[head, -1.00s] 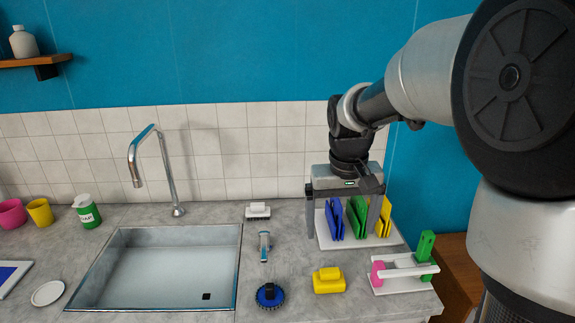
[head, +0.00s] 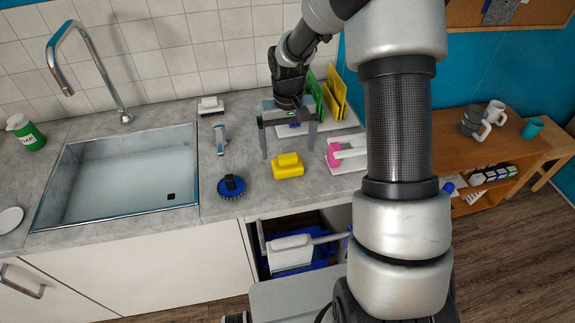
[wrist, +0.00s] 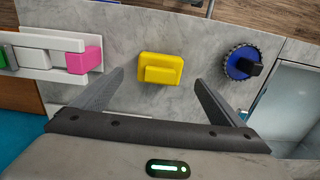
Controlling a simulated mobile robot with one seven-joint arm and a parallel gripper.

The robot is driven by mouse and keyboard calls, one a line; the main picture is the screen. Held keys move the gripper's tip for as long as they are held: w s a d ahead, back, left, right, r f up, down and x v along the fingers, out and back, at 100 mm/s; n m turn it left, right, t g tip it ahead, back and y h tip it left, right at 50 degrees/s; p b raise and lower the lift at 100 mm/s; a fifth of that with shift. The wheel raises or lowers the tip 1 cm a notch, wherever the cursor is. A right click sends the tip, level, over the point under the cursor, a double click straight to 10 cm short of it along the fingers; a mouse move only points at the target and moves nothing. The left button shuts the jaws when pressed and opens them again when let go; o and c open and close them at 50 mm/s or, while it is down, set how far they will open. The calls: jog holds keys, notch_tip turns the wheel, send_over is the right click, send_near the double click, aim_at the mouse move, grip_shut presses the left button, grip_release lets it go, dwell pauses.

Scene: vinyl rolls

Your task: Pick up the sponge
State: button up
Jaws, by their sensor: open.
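The yellow sponge (head: 288,171), a block with a smaller raised block on top, lies on the grey counter. In the wrist view the sponge (wrist: 160,69) is ahead of the fingertips, roughly centred between them. My gripper (head: 288,151) is open and empty, fingers pointing down, above and behind the sponge in the head view. The wrist view shows both fingers (wrist: 159,78) spread wider than the sponge and apart from it.
A round blue brush (head: 231,187) lies left of the sponge, near the sink (head: 120,180). A white rack (head: 349,154) with a pink item (head: 333,155) stands to the right. A small blue-grey tool (head: 220,139) and a white brush (head: 210,106) lie behind. An open drawer (head: 290,254) is below.

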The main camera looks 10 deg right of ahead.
aim_at(288, 157)
jog(key=shift+w+f, duration=0.1)
jog(key=shift+f, duration=2.8)
jog(key=c, duration=1.2)
jog(key=shift+o, duration=0.2)
notch_tip(288, 157, up, 10)
jog(key=shift+r, duration=0.1)
